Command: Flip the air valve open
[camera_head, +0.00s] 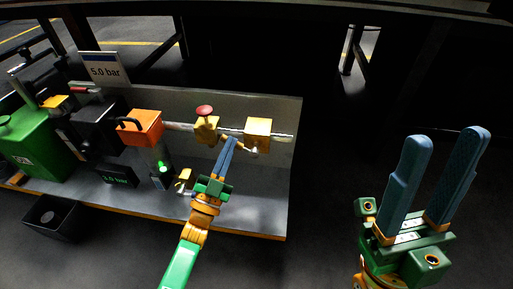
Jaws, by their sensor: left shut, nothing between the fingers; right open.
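A yellow valve body with a red knob on top (206,127) sits on a pipe along the back panel. A second yellow block (257,130) sits further right on the same pipe, with a small pale piece below its left side. I cannot tell for sure which of the two is the air valve. My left gripper (232,141) is shut and empty, its blue fingertips between the two yellow parts, in front of the pipe. Whether they touch anything is unclear. My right gripper (445,137) is open and empty, off to the right of the bench.
The grey bench (262,205) ends left of my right gripper. An orange unit (143,127), a display reading about 3.0 bar (115,178), a "5.0 bar" sign (104,71) and a green box (40,145) stand on the left. A dark bin (55,218) is at lower left.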

